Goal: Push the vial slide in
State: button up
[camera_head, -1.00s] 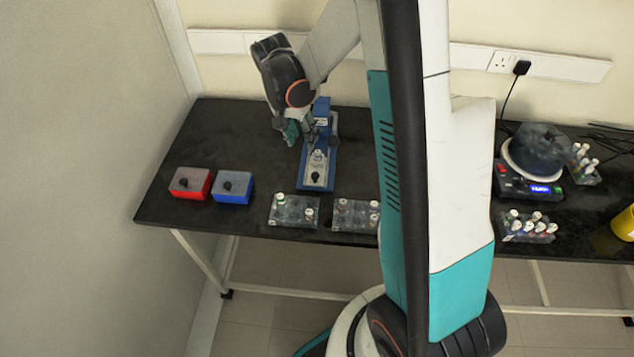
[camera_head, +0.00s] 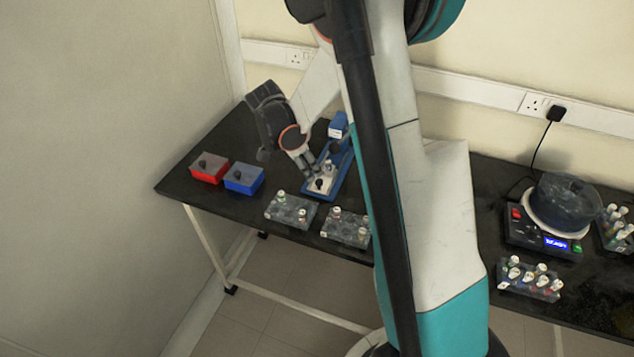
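A blue device (camera_head: 342,180) with a pale slide (camera_head: 327,175) stands on the black table, left of my arm. The slide lies along the device's base and carries a small vial and a black knob (camera_head: 320,184) at its near end. A blue block (camera_head: 338,126) rises at the device's far end. My gripper (camera_head: 314,174) points down at the slide, by the vial and knob. The fingers partly hide the slide. I cannot tell whether they touch it or how far apart the fingertips are.
A red box (camera_head: 209,172) and a blue box (camera_head: 243,180) stand to the left. Two vial racks (camera_head: 290,211) (camera_head: 346,229) sit at the table's front edge. A round device with a display (camera_head: 556,241) and more vial racks (camera_head: 528,279) stand to the right.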

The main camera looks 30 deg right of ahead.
aim_at(319, 180)
jog(key=b+x, duration=0.2)
jog(key=x, duration=0.5)
jog(key=shift+w, duration=0.1)
grip_shut()
